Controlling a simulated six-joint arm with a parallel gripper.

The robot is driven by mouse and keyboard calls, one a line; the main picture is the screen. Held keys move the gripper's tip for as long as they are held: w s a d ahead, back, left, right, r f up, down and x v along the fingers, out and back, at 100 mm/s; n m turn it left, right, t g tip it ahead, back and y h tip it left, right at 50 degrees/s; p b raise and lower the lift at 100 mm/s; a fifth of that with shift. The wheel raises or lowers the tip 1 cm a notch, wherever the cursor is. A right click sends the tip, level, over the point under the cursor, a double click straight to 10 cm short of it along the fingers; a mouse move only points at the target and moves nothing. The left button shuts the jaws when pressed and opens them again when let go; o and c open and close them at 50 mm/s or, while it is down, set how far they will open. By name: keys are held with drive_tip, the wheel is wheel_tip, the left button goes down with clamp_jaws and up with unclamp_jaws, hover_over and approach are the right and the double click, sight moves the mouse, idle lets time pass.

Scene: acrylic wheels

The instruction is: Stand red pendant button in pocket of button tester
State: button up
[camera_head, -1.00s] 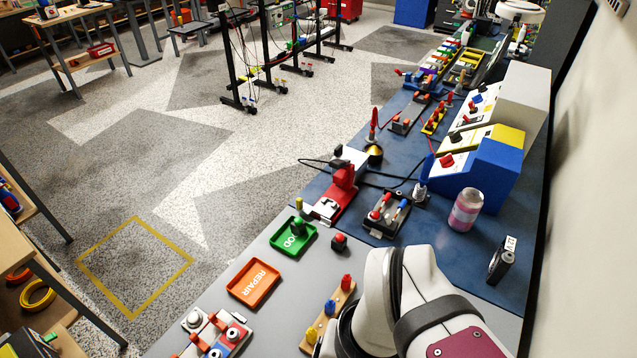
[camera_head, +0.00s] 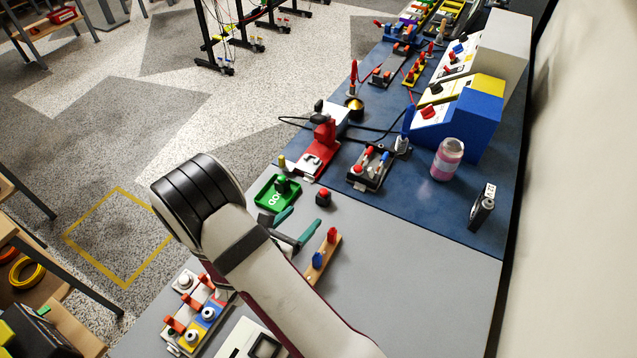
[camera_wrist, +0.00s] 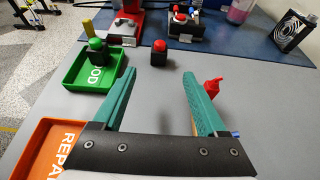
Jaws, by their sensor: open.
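The red pendant button (camera_head: 323,197), a red cap on a small dark block, stands upright on the grey bench; it also shows in the wrist view (camera_wrist: 160,53). My gripper (camera_head: 305,214) is open, with teal fingers. In the wrist view the gap between its fingertips (camera_wrist: 161,72) is empty, and the button stands beyond it, roughly centred. A red upright fixture with a pale metal base (camera_head: 322,150), probably the button tester, stands behind and left of the button. Its base also shows in the wrist view (camera_wrist: 124,30). I cannot make out its pocket clearly.
A green tray (camera_wrist: 76,84) holding a green button (camera_wrist: 97,47) is left of the red button. An orange tray (camera_wrist: 40,160) is nearer. A wooden rack (camera_head: 323,260) with red and blue pieces stands right of my gripper.

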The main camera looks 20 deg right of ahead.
sight(321, 199)
drive_tip(key=x, duration=1.3)
drive_tip(key=shift+w, duration=0.1)
clamp_jaws()
